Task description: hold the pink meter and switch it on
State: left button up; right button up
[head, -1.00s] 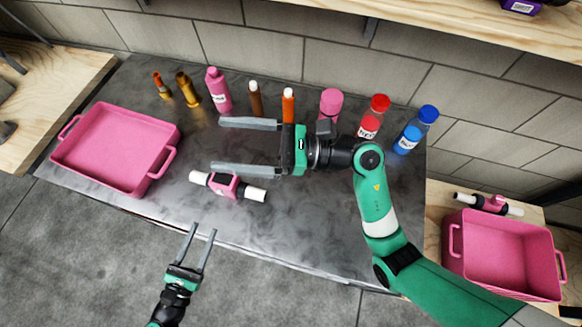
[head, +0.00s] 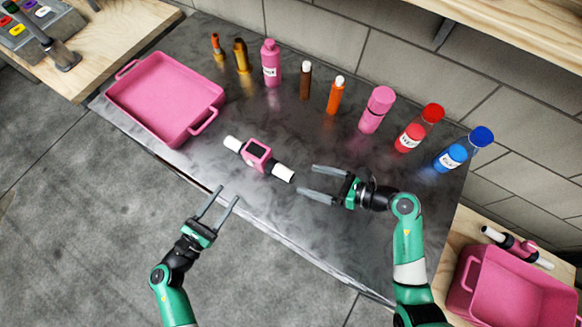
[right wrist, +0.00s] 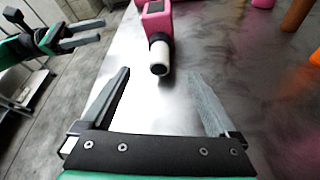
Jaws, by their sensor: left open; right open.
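The pink meter (head: 257,153) lies on the dark metal table (head: 215,165), with a small dark screen on its pink body and a white pipe end on each side. My left gripper (head: 219,203) is open and empty at the table's front edge, below and left of the meter. My right gripper (head: 308,182) is open and empty just right of the meter's right white end. In the right wrist view the meter (right wrist: 158,22) lies ahead of the open fingers (right wrist: 160,82), its white end nearest and apart from them. My left gripper (right wrist: 100,35) shows at the upper left there.
A pink tray (head: 165,95) stands at the table's left. Several bottles, including pink (head: 376,110), red (head: 418,128) and blue (head: 463,149), line the back. A pink bin (head: 510,285) and another meter (head: 516,246) are at the lower right.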

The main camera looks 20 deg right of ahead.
aim_at(282, 171)
jog(key=x, duration=1)
jog(key=shift+w+a, duration=0.25)
jog(key=shift+a, duration=0.05)
jog(key=c, duration=1.5)
pick_arm(q)
grip_shut()
dwell(0.3)
